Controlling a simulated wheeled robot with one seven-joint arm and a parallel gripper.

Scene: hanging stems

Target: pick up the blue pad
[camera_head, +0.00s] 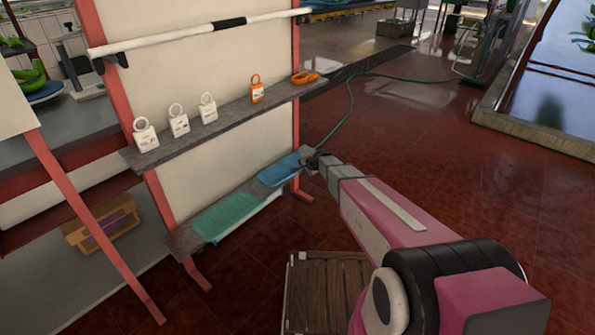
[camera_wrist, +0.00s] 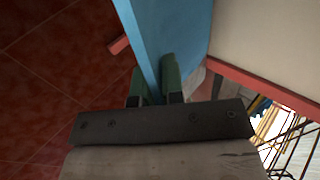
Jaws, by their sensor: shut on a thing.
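The blue pad (camera_head: 279,170) lies at the right end of the lower shelf in the head view, beside a green pad (camera_head: 226,215). My gripper (camera_head: 316,162) is at the blue pad's right end, at the end of my pink arm. In the wrist view the blue pad (camera_wrist: 165,42) runs up between the two green fingers of my gripper (camera_wrist: 155,85). The fingers are shut on its edge. The head view is too small to tell whether the pad is clear of the shelf.
Red posts (camera_head: 160,210) frame the rack. A wooden slatted pallet (camera_head: 325,290) is on the floor below my arm. A green hose (camera_head: 349,105) crosses the floor.

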